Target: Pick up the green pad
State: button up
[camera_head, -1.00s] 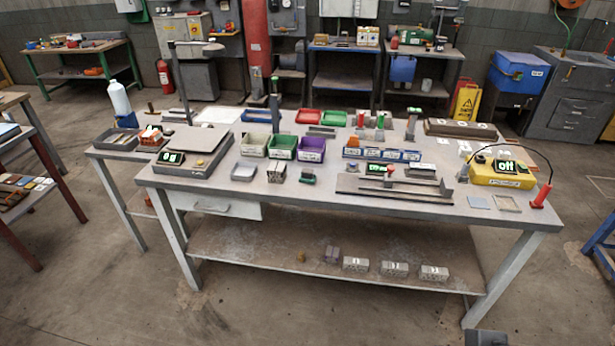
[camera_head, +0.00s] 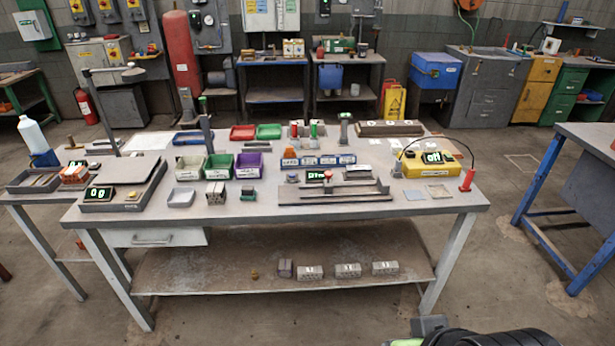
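A small dark block with a green lower part (camera_head: 248,192) lies on the grey workbench (camera_head: 400,209), near its front edge and left of centre. It is the only small loose green piece I can make out there, and it is too small to tell clearly whether it is the green pad. It lies apart, just right of a group of small upright blocks (camera_head: 216,192). My gripper is not in view; only a black ribbed part, likely of my arm, shows at the bottom edge.
White, green and purple bins (camera_head: 249,165) stand behind the small block. A scale (camera_head: 125,185) is at left, metal rails (camera_head: 335,193) and a yellow device (camera_head: 430,162) at right. A lower shelf (camera_head: 210,280) holds several blocks. A grey object (camera_head: 430,325) is on the floor in front.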

aim_at(248, 193)
jog(key=i+j+u, duration=0.1)
jog(key=i+j, duration=0.25)
jog(key=i+j+u, duration=0.1)
jog(key=i+j, duration=0.25)
jog(key=i, duration=0.15)
jog(key=i+j+u, duration=0.15)
jog(key=i+j, duration=0.15)
jog(key=i, duration=0.15)
jog(key=i+j+u, duration=0.1)
jog(key=i+j, duration=0.15)
jog(key=i, duration=0.2)
jog(key=i+j+u, duration=0.1)
jog(key=i+j, duration=0.15)
jog(key=i, duration=0.2)
